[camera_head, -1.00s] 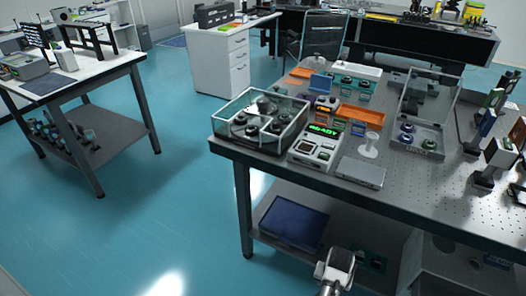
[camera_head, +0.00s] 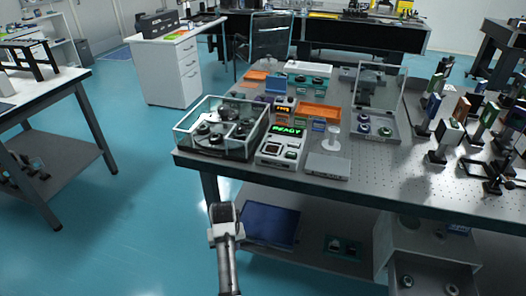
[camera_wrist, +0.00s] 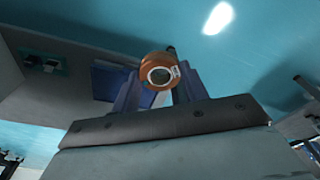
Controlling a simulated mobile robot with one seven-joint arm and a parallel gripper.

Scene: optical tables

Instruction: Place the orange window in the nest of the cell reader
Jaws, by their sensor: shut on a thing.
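The orange window (camera_wrist: 157,72), a round amber piece with a pale ring, shows in the wrist view between the two blue fingers of my gripper (camera_wrist: 155,88). My gripper is shut on it. In the head view my gripper (camera_head: 223,213) is low in front of the table's near left edge, out over the floor, and the window cannot be made out there. The cell reader (camera_head: 282,146) is a pale box near the table's front edge, with a green READY display. Dark square recesses show on its top; which one is the nest I cannot tell.
A glass-walled case (camera_head: 221,127) stands just left of the reader. A flat grey box (camera_head: 328,166) and a white stand (camera_head: 331,139) are to its right. An orange tray (camera_head: 319,113) lies behind. The lower shelf holds a blue panel (camera_head: 270,224).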

